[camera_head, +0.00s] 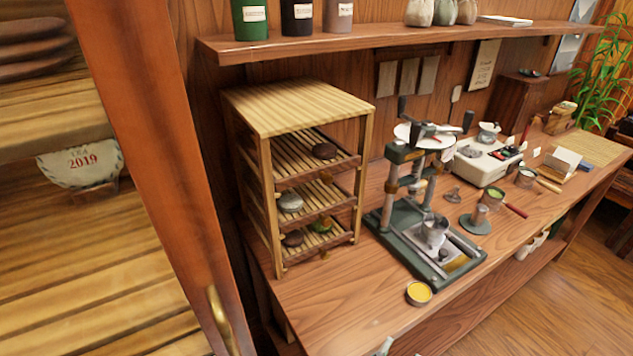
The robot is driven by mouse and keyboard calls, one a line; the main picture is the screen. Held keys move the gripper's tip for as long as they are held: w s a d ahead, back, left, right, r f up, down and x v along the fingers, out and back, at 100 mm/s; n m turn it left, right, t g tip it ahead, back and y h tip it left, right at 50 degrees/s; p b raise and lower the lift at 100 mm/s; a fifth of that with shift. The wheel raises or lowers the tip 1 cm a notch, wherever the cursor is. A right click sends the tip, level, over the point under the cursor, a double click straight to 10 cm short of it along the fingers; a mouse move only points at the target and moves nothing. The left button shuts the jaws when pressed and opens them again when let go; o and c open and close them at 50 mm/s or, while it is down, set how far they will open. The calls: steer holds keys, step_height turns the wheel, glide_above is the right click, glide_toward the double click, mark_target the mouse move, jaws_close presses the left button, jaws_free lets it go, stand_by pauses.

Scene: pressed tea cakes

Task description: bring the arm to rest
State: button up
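My gripper does not show clearly in the head view. Only a small pale grey tip pokes in at the bottom edge, and I cannot tell what it belongs to. A wooden drying rack (299,103) stands on the workbench (330,306), with dark and pale round cakes on its slatted shelves. A dark green press (403,153) with a metal mould stands right of the rack. A wrapped cake marked 2019 (82,164) leans on a shelf at the left.
A yellow-topped tin (418,293) sits near the bench's front edge. A wall shelf (370,37) with canisters hangs above. The bench's front left is clear.

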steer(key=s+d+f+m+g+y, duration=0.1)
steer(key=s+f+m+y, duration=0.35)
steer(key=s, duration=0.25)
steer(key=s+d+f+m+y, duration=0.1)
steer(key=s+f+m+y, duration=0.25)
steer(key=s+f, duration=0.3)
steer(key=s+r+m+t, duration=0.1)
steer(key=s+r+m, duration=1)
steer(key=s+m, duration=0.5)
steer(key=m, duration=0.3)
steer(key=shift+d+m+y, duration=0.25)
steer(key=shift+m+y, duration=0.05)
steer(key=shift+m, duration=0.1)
